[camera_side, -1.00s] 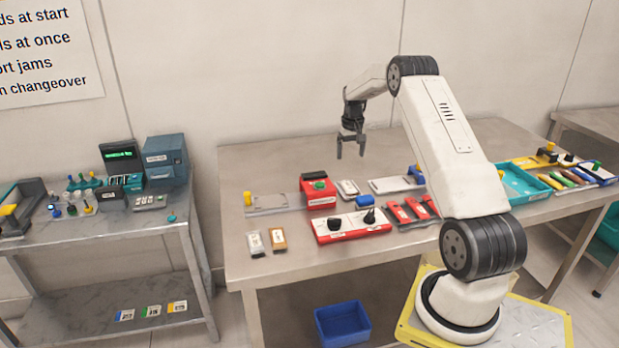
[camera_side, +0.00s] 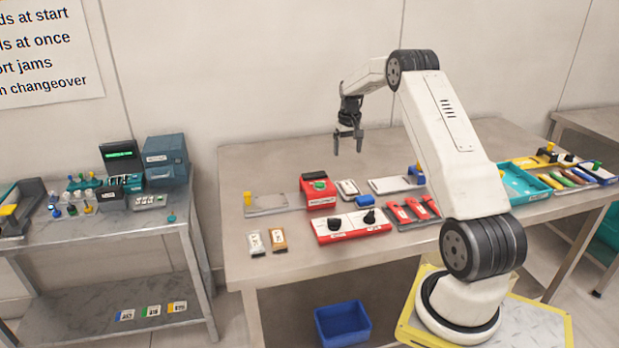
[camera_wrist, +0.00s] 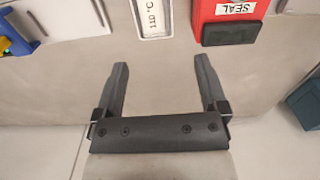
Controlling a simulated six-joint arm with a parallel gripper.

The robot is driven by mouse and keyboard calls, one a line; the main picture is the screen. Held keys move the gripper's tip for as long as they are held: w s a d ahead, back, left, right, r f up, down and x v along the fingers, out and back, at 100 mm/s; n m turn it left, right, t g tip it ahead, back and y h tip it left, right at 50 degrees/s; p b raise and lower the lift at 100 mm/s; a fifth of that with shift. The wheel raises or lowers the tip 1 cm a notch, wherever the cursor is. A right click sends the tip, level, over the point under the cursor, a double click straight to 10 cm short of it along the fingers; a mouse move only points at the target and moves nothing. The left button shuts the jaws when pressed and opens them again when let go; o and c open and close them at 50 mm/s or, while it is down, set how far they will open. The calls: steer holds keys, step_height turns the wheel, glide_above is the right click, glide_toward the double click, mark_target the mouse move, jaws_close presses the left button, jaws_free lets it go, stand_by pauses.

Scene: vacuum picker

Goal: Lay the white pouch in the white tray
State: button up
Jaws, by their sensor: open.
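A small white pouch (camera_side: 256,243) with a dark printed label lies flat at the table's front left, beside an orange-brown one. No thing is plainly a white tray; a pale flat plate (camera_side: 388,185) with a blue block at its right end lies at the back middle, and I cannot tell if it is the tray. The plate also shows at the upper left of the wrist view (camera_wrist: 68,17). My gripper (camera_side: 348,152) is open and empty, above the back of the table, away from the pouch. The wrist view shows bare table between its fingers (camera_wrist: 160,75).
A red sealer (camera_side: 318,190) and a small white temperature display (camera_side: 347,189) stand at the back. A red box with black knobs (camera_side: 351,226) is in the middle, with red packets (camera_side: 412,211) to its right. A teal tray (camera_side: 519,184) is at the right.

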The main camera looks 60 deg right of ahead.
steer(key=w+a+r+n+t, duration=0.1)
steer(key=a+n, duration=0.1)
steer(key=a, duration=1.1)
steer(key=w+a+r+n, duration=0.1)
steer(key=w+a+n, duration=0.15)
steer(key=a, duration=0.95)
steer(key=s+a+f+n+t, duration=0.1)
steer(key=s+a+n, duration=0.3)
steer(key=s+a, duration=1)
steer(key=a, duration=0.4)
steer(key=shift+s+a+f+t, duration=0.25)
steer(key=shift+s+t, duration=0.05)
steer(key=shift+s, duration=0.05)
